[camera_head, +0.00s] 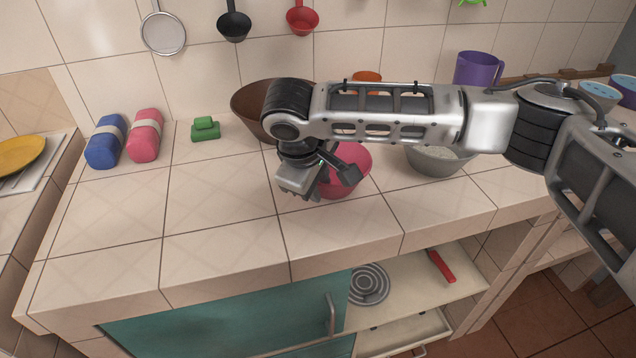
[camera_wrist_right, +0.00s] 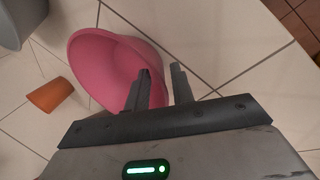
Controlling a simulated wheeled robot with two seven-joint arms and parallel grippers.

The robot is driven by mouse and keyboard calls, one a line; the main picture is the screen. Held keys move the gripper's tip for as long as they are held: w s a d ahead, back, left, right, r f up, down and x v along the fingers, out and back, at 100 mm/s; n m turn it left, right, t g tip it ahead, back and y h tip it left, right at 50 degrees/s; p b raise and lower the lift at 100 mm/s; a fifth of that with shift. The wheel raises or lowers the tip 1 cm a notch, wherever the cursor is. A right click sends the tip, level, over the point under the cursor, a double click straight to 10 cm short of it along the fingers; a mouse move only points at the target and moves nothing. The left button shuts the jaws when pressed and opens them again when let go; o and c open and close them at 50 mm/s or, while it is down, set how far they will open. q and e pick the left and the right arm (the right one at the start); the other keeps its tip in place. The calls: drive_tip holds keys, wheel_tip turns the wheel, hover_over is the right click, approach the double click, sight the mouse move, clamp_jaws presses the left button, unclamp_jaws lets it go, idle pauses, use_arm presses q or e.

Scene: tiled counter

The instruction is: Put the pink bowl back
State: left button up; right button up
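The pink bowl (camera_head: 357,158) is on the tiled counter near its middle, partly hidden behind my right gripper. In the right wrist view the pink bowl (camera_wrist_right: 100,62) shows its inside and its rim. My right gripper (camera_head: 335,185) is low at the bowl's near left side. In the wrist view its two fingers (camera_wrist_right: 164,77) are apart, one over the bowl's inside and the other outside the rim. I cannot tell whether either finger touches the wall. My left gripper is out of view.
A brown bowl (camera_head: 252,103) stands behind my right arm, and a grey bowl (camera_head: 437,161) is to the right. An orange cup (camera_wrist_right: 50,95) and a purple mug (camera_head: 478,70) are near. Blue (camera_head: 105,143) and pink (camera_head: 145,135) bundles lie left. The counter's front left is clear.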

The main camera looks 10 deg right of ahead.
drive_tip(key=v, duration=1.2)
